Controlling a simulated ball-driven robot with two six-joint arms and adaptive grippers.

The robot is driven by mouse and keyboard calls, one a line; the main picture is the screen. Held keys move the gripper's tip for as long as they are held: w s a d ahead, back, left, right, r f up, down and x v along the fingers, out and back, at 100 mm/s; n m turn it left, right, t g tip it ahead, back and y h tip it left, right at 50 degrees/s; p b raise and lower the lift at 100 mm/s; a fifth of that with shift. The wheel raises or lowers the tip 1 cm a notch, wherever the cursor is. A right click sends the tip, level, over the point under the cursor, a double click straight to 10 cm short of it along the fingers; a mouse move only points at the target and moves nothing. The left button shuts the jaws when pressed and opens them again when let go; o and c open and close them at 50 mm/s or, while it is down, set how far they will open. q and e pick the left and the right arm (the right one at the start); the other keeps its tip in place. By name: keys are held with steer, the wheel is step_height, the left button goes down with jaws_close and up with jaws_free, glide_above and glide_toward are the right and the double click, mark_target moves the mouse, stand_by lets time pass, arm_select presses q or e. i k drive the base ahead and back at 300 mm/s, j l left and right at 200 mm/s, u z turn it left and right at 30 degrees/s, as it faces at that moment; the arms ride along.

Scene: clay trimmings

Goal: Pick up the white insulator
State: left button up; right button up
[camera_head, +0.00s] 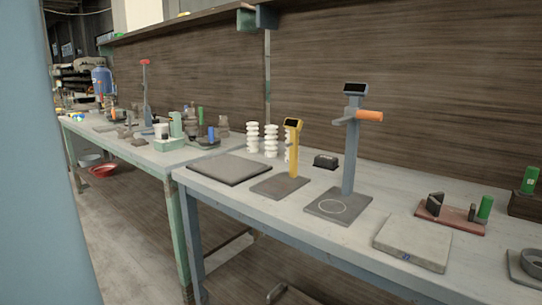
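Three white ribbed insulators stand upright in a row at the back of the near table. The left one (252,137) and the middle one (271,140) show clearly. The right one (288,144) is partly hidden behind the yellow stand (294,150). They stand behind a dark flat slab (229,168). Neither of my grippers is in view.
A blue-grey stand (350,150) with an orange handle rises right of the yellow one. A small black box (326,161), a pale slab (413,241) and a reddish fixture (450,216) share the table (330,241). A cluttered green-legged bench (143,156) adjoins at left.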

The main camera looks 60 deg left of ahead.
mark_target(271, 131)
steer(key=j+u, duration=1.05)
steer(key=j, duration=0.15)
